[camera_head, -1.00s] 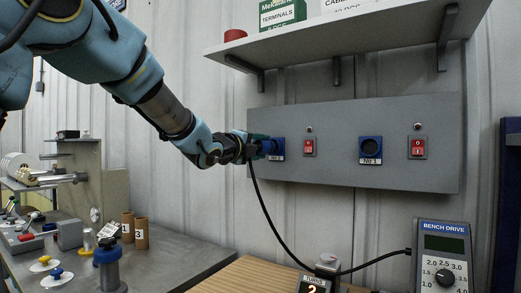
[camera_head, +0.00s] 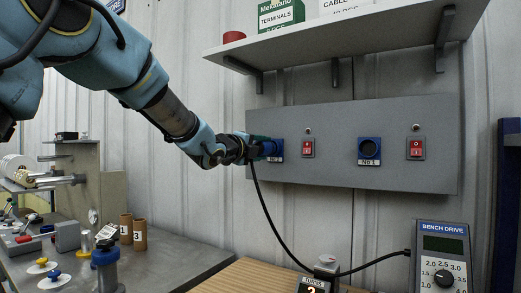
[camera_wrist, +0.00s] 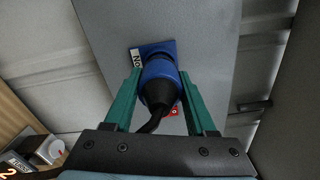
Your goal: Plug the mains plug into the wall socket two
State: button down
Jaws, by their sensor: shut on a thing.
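The mains plug (camera_wrist: 160,85) is blue with a black cable boot. My gripper (camera_head: 258,148) is shut on it, one green finger on each side in the wrist view (camera_wrist: 159,76). The plug's front meets the left blue wall socket (camera_head: 277,149), whose square plate shows behind it in the wrist view (camera_wrist: 168,46). I cannot tell how deep the plug sits. This socket's label is small and partly legible. A second blue socket (camera_head: 369,150) on the right is empty and seems labelled NO 1.
Both sockets are on a grey panel (camera_head: 333,174) with red switches (camera_head: 308,148) beside them. A shelf (camera_head: 350,38) juts out above. The black cable (camera_head: 268,219) hangs from the plug toward the bench drive (camera_head: 443,260). Several small items stand on the metal bench at left.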

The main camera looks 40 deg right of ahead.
jog(key=shift+x, duration=0.95)
jog(key=shift+c, duration=0.7)
grip_release()
jog(key=b+v, duration=0.3)
jog(key=v, duration=0.7)
jog(key=shift+a, duration=0.4)
